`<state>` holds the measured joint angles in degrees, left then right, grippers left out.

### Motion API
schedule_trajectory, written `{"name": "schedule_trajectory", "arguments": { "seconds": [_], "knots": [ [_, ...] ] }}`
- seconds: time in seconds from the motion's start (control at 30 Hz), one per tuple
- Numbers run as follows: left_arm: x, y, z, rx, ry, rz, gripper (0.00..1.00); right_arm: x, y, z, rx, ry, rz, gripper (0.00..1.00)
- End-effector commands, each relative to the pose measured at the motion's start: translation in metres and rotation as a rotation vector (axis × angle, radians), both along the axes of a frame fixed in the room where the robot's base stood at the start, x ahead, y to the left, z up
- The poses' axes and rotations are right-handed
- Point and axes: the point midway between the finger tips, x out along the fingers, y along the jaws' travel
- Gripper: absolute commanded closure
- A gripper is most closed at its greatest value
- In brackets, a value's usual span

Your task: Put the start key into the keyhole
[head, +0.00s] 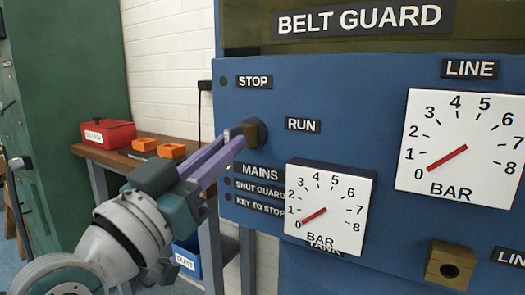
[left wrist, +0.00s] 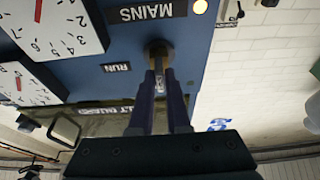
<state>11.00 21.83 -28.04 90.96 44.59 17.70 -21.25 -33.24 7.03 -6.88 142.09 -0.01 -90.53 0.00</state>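My left gripper (head: 234,138) reaches in from the left with its purple fingers at the dark round keyhole (head: 258,131) between the STOP and RUN labels. In the left wrist view the fingers (left wrist: 160,80) are close together on a small grey piece with lettering, the start key (left wrist: 159,84). It points at the keyhole (left wrist: 158,50), and the fingertips are right at its collar. The fingers hide most of the key, so I cannot tell how deep it sits. My right gripper is not in view.
The blue panel (head: 262,105) carries a TANK gauge (head: 330,205) and a LINE gauge (head: 460,140). A brass block (head: 450,265) sticks out lower right. A yellow lamp glows by the MAINS label (left wrist: 147,11). A wooden bench with a red box (head: 107,134) stands behind my arm.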

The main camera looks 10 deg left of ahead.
Motion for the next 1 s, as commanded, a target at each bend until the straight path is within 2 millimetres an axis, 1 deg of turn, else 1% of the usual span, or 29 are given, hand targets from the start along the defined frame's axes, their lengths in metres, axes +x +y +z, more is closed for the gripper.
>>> {"name": "schedule_trajectory", "arguments": {
  "seconds": [0.03, 0.2, 0.27, 0.57, 0.67, 1.0],
  "knots": [
    [0.0, 0.0, 0.0, 0.0, 0.0, 0.0, 0.78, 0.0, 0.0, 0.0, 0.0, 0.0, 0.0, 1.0],
    [0.0, 0.0, 0.0, 0.0, 0.0, 0.0, 0.59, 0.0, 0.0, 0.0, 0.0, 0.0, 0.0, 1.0],
    [0.0, 0.0, 0.0, 0.0, 0.0, 0.0, 0.53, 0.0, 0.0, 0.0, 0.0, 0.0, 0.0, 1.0],
    [-0.003, 0.001, -0.002, 0.001, 0.003, 0.0, 0.53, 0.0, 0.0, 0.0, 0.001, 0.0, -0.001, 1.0],
    [-0.013, 0.005, -0.006, 0.001, 0.004, 0.001, 0.53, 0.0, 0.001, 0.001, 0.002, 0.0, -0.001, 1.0],
    [-0.071, 0.025, -0.025, 0.002, 0.005, -0.001, 0.53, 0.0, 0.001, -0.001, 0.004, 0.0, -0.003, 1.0]
  ]
}}
